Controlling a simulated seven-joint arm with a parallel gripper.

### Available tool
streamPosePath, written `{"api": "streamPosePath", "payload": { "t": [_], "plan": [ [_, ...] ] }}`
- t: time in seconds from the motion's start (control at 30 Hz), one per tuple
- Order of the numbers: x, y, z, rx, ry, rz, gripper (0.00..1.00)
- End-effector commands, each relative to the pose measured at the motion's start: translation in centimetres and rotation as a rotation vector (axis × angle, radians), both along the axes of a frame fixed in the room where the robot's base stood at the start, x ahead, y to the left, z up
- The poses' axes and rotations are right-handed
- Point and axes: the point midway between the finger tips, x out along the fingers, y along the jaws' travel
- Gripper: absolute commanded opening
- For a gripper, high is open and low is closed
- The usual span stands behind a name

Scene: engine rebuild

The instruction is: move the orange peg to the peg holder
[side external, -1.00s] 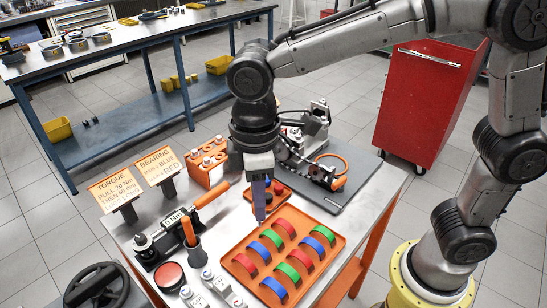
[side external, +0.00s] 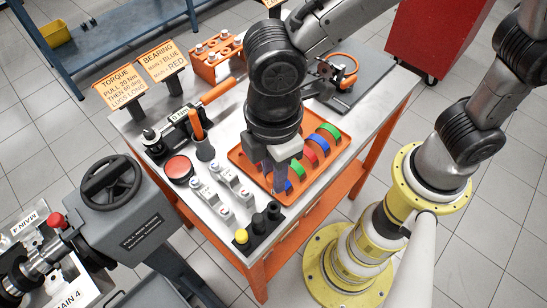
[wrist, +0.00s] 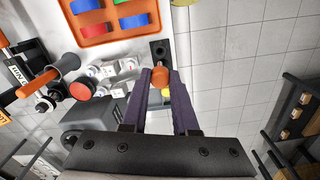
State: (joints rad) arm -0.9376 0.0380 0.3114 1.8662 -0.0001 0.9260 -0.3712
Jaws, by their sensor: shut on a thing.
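My gripper (side external: 279,188) points down over the front left part of the orange tray in the side view. In the wrist view my gripper (wrist: 160,75) has its two purple-grey fingers closed around a small orange piece, which looks like the orange peg (wrist: 158,77). The fingers and angle hide the peg in the side view. A black rack with dark upright posts and a yellow-topped one, which looks like the peg holder (side external: 258,224), stands at the table's front edge, below left of the fingertips. Part of the black rack (wrist: 157,48) shows just past the fingertips in the wrist view.
The orange tray (side external: 322,169) holds several red, green and blue curved pieces. Left of it stand grey switch blocks (side external: 226,180), a red button (side external: 178,168) and a dark cup (side external: 205,151) with an orange handle. A handwheel (side external: 112,184) stands off the table's left.

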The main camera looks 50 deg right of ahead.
Motion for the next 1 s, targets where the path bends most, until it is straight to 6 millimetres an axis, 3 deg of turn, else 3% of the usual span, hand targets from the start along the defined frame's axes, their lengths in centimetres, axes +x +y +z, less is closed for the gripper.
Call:
{"api": "streamPosePath", "payload": {
  "t": [0.6, 1.0],
  "plan": [
    [0.0, 0.0, -4.9, -0.002, 0.001, -0.001, 0.00],
    [0.0, 0.0, -5.6, 0.000, 0.000, -0.001, 0.00]
  ]
}}
